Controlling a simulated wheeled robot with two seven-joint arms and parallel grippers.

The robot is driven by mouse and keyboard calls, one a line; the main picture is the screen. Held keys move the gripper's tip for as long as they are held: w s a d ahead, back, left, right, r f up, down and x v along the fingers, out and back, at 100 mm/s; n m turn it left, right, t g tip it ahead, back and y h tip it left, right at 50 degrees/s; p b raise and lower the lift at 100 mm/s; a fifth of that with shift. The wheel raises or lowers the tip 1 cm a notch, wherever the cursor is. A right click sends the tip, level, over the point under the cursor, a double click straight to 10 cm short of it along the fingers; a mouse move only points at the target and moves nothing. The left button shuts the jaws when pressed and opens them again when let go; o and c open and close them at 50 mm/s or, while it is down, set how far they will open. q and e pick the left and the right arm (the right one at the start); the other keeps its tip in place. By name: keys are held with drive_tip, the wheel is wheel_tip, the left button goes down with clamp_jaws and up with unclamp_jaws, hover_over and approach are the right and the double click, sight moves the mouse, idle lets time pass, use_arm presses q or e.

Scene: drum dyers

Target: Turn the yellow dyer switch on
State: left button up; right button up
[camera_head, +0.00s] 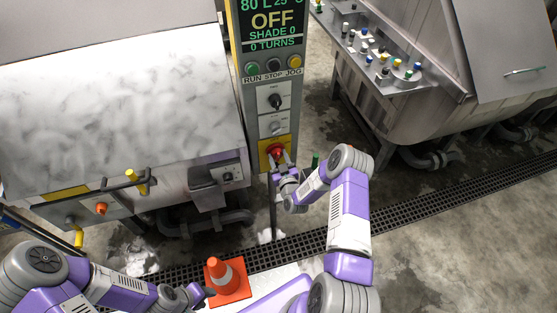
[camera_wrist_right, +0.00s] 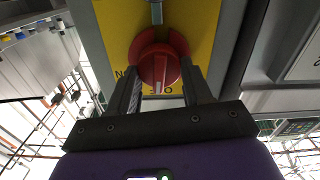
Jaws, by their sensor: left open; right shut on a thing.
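The dyer's switch is a red rotary knob (camera_head: 277,150) on a yellow plate (camera_head: 264,161), low on the grey control column. My right gripper (camera_head: 285,165) is at this knob. In the right wrist view the red knob (camera_wrist_right: 158,62) sits between the two dark fingers of my right gripper (camera_wrist_right: 161,75), which are shut on it. A pale mark on the knob points toward the lower edge, near an "O" on the plate (camera_wrist_right: 202,25). The column's display (camera_head: 271,22) reads OFF. My left gripper (camera_head: 205,292) is low in the head view, beside an orange cone, open and empty.
The orange cone (camera_head: 228,280) stands on the floor close to my left gripper. A steel drum dyer (camera_head: 110,110) is left of the column, another (camera_head: 410,90) right. A floor grate (camera_head: 420,196) crosses the wet floor. Open floor lies at lower right.

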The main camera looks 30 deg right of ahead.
drive_tip(key=m+b, duration=0.2)
drive_tip(key=m, duration=0.1)
drive_tip(key=m+b, duration=0.1)
drive_tip(key=b, duration=0.1)
drive_tip(key=shift+f, duration=0.25)
drive_tip(key=m+b, duration=0.4)
drive_tip(key=m, duration=0.1)
drive_tip(key=shift+d, duration=0.15)
drive_tip(key=shift+s+m+b, duration=0.1)
drive_tip(key=shift+m+b, duration=2.65)
drive_tip(key=shift+m, duration=1.25)
drive_tip(key=o, duration=1)
drive_tip(key=shift+o, duration=0.2)
